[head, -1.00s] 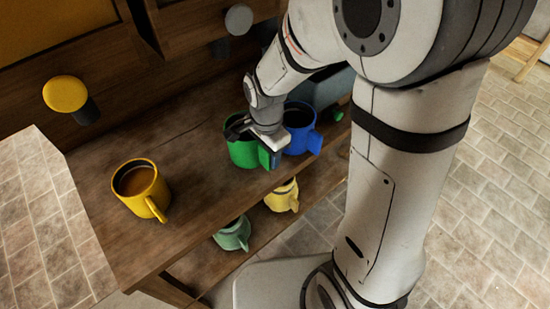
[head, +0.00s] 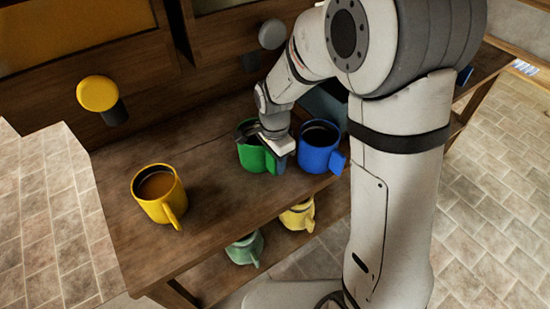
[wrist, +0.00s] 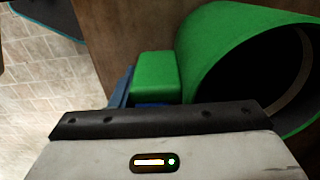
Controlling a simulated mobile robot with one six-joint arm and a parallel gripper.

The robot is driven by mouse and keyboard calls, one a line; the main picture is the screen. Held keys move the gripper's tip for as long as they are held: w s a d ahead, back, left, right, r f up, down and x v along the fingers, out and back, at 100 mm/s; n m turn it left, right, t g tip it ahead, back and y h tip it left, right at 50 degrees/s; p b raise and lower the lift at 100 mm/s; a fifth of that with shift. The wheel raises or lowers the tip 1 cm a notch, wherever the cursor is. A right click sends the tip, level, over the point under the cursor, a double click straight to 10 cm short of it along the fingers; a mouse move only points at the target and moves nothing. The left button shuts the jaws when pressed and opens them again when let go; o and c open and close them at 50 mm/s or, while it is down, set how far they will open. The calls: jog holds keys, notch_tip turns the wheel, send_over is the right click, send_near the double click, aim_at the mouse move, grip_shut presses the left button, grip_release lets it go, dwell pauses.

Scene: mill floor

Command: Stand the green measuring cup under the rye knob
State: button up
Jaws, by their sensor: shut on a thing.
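The green measuring cup (head: 252,158) stands or hovers just at the wooden counter, close to the left of a blue cup; I cannot tell whether its base touches. It looks upright and its opening is dark inside. My gripper (head: 279,148) is shut on it at the handle side. In the wrist view the cup (wrist: 215,55) fills the upper right, with its green handle (wrist: 156,77) right at the jaw. Round knobs stick out of the wall above the counter: a yellow one (head: 98,93) at left and a grey one (head: 271,34). No readable label shows which is rye.
A yellow mug (head: 158,200) with brown contents stands on the counter (head: 213,205) at left, below the yellow knob. The blue cup (head: 318,155) is close on the right. Pale green (head: 243,250) and pale yellow (head: 297,217) cups sit on a lower shelf. Bare counter lies between the yellow mug and green cup.

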dwell(0.4)
jog(key=o, duration=1.5)
jog(key=shift+c, duration=0.2)
jog(key=shift+r, duration=0.1)
